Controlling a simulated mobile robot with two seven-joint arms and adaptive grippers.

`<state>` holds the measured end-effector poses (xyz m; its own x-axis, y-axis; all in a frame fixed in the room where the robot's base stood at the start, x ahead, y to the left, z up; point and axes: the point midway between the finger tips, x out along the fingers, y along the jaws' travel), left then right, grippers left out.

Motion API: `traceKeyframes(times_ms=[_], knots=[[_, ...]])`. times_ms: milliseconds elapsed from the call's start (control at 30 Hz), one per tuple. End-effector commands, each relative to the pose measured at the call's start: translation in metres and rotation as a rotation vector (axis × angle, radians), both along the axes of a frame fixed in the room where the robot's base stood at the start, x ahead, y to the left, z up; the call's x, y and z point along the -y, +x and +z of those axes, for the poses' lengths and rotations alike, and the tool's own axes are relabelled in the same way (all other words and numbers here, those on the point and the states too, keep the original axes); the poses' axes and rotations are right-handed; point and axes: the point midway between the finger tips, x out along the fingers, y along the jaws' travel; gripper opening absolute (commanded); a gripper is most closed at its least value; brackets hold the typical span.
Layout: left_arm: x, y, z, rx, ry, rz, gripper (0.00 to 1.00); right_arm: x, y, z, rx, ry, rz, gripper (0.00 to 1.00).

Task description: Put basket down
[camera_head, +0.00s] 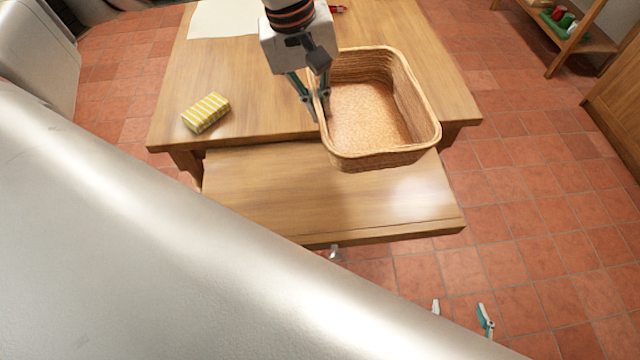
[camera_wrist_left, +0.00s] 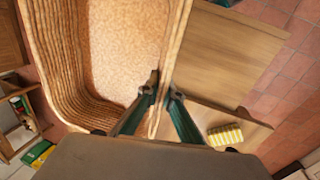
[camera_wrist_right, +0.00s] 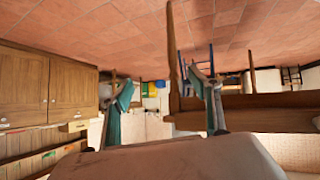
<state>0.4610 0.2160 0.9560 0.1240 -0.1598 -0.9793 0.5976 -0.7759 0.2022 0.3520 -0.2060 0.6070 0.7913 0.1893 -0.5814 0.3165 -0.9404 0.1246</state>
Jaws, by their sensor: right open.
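A woven wicker basket (camera_head: 370,159) shows upright and empty in the head view, over the front edge of the wooden table (camera_head: 250,70) and the lower wooden board in front. I cannot tell whether its base touches the wood. My left gripper (camera_head: 317,95) is at the basket's left wall, one finger inside and one outside, shut on it. In the left wrist view, the basket (camera_wrist_left: 60,70) fills the left half, with its wall between the fingertips (camera_wrist_left: 165,88). My right gripper (camera_head: 461,313) is open and empty at the bottom, away from the basket; its fingers (camera_wrist_right: 168,85) show spread in the right wrist view.
A yellow striped package (camera_head: 206,113) lies on the table left of the basket. A pale sheet (camera_head: 222,18) lies at the back left. The lower board (camera_head: 270,195) is bare on its left. A wooden shelf (camera_head: 560,35) and cabinet (camera_head: 618,95) stand at the right, beyond open tiled floor.

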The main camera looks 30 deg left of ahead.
Motion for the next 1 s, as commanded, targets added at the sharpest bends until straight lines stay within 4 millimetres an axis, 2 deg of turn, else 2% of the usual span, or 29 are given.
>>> traceKeyframes(times_ms=[167, 267, 700, 833, 1000], knots=[[-0.002, 0.000, -0.007, -0.001, -0.001, -0.058, 0.00, 0.000, 0.002, 0.001, 0.005, 0.000, 0.000, 0.62], [-0.002, -0.001, -0.024, -0.004, -0.001, -0.065, 0.00, 0.000, 0.003, 0.001, 0.008, 0.000, 0.000, 0.62], [-0.002, -0.002, -0.130, -0.006, -0.001, -0.062, 0.00, 0.003, 0.006, -0.008, 0.011, -0.013, 0.001, 0.62], [-0.002, -0.001, -0.150, -0.003, -0.001, -0.062, 0.00, 0.004, 0.007, -0.010, 0.011, -0.017, 0.000, 0.62], [-0.002, 0.000, -0.159, 0.002, -0.001, -0.062, 0.00, 0.005, 0.007, -0.009, 0.013, -0.019, 0.001, 0.62]])
